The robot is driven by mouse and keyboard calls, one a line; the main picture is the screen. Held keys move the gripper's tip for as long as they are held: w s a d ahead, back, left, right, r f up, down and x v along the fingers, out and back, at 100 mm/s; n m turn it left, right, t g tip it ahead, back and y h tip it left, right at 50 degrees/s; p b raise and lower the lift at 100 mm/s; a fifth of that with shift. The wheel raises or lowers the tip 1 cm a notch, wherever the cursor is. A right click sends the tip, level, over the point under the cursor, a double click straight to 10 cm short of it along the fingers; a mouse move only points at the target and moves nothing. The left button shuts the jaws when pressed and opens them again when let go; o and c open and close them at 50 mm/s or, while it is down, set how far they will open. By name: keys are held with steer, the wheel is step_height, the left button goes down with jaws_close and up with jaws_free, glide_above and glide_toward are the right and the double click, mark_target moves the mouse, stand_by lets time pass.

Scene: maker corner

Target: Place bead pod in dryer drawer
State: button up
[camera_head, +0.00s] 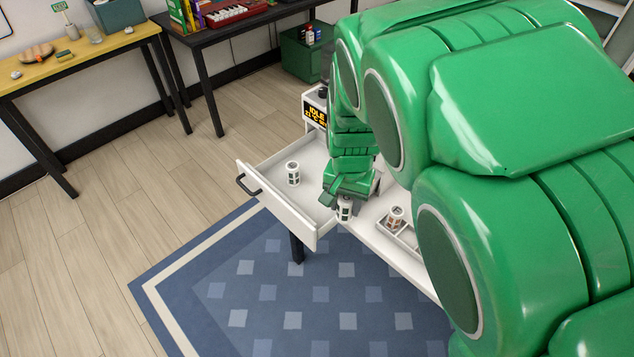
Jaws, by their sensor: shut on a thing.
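The dryer drawer (273,205) is pulled open, a white box with a dark handle on its left front. One white bead pod (293,173) with dark windows stands upright inside it. My gripper (345,200) is shut on another bead pod (344,212), white with dark windows, beside the drawer's right end. Whether this held pod is over the drawer or the white table is hard to tell. A third pod (396,217), with brownish windows, stands in a grey tray (410,236) to the right. My arm hides much of the dryer (315,108), whose display reads IDLE.
The white table edge (385,255) runs right from the drawer. My arm covers the right side of the view. A yellow bench (75,58), a dark table (240,20) and a green crate (305,55) stand behind. Wooden floor and a blue rug lie clear in front.

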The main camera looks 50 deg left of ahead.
steer(key=s+a, duration=0.2)
steer(key=a, duration=0.1)
glide_toward(316, 189)
steer(key=shift+n, duration=0.4)
steer(key=s+d, duration=0.1)
steer(key=d, duration=0.1)
steer(key=s+d, duration=0.2)
steer(key=shift+s+d, duration=0.1)
steer(key=shift+s, duration=0.2)
steer(key=shift+w+a+f, duration=0.4)
steer(key=shift+a+f, duration=0.15)
steer(key=shift+f, duration=1.65)
steer(key=o, duration=1.1)
steer(key=shift+f, duration=0.1)
steer(key=shift+c, duration=0.2)
step_height(316, 189, up, 12)
